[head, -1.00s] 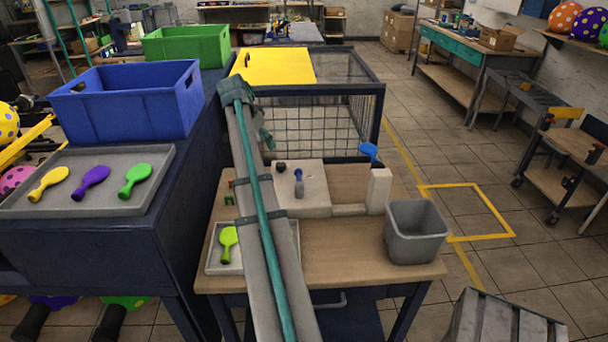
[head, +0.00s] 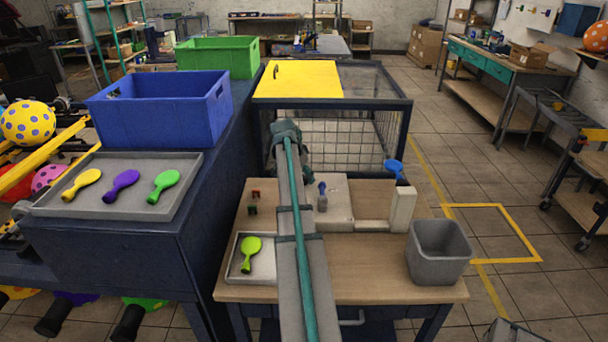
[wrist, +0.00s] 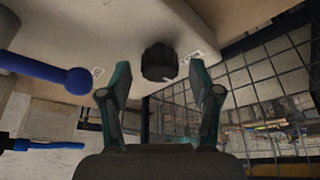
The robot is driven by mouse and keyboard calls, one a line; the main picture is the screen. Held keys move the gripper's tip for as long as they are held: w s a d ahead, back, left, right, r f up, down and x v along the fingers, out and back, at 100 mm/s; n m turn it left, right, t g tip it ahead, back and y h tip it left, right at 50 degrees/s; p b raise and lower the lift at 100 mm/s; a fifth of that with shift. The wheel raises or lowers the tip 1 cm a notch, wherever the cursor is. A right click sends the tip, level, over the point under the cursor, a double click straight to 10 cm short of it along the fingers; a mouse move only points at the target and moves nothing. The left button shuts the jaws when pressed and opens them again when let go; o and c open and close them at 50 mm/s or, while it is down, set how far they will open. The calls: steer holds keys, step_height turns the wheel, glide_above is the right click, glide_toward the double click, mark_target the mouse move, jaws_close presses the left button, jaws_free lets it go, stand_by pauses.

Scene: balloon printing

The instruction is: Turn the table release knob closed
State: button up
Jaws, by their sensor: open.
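In the wrist view, a round black knob (wrist: 159,62) sits on the pale face of the machine, with small printed marks beside it. My gripper (wrist: 161,80) is open. Its two teal fingers stand apart, with the knob just beyond their tips and roughly between them; I see no contact. In the head view, the pale printing machine (head: 340,210) stands on a wooden-topped table (head: 370,270). My arm crosses in front of it there and hides the knob. The fingers are not clear in that view.
A blue ball-ended lever (wrist: 75,80) is left of the fingers in the wrist view. A wire-mesh cage (head: 345,145) stands behind the machine. A grey bin (head: 440,250) is at the table's right, and a tray (head: 236,266) with a green balloon at its left.

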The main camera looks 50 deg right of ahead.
steer(key=shift+f, duration=0.15)
steer(key=c, duration=1.1)
